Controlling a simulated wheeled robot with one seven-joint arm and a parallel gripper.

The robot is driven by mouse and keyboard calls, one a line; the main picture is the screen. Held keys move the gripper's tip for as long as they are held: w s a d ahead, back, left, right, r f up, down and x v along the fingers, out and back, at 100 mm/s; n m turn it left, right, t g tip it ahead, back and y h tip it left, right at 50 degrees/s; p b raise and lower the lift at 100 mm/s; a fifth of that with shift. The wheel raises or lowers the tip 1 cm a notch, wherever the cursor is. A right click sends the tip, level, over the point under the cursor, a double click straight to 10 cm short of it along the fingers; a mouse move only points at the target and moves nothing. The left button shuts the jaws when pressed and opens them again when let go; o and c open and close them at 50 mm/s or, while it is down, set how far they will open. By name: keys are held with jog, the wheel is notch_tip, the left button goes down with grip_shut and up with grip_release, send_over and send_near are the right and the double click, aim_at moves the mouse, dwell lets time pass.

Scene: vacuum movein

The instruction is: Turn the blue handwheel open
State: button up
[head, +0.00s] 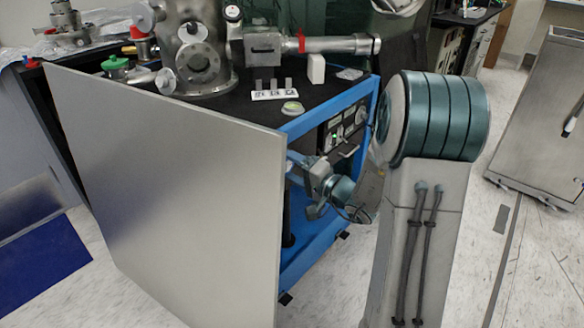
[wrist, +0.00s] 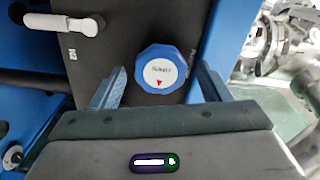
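The blue handwheel (wrist: 161,72) is in the middle of the wrist view, mounted on a dark panel. It has a lobed rim and a white centre disc with small lettering and a red triangle near its lower edge. My gripper (wrist: 159,80) is open, with one blue-grey finger on each side of the wheel. Gaps show between both fingers and the rim, and the right gap looks wider. In the head view my wrist and gripper (head: 316,176) are at the side of the blue-framed cart. The wheel cannot be made out there, and my fingertips are not clear.
A white lever handle (wrist: 66,25) sits upper left of the wheel, by a label. Another round fitting (wrist: 13,156) is at lower left. A large grey panel (head: 170,190) covers the cart's near side. Steel vacuum chamber parts (head: 205,60) stand on the cart's black top.

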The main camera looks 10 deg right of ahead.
jog(key=p+v, duration=0.1)
jog(key=v, duration=1.2)
jog(key=shift+s+d+p, duration=0.25)
jog(key=shift+s+p, duration=0.1)
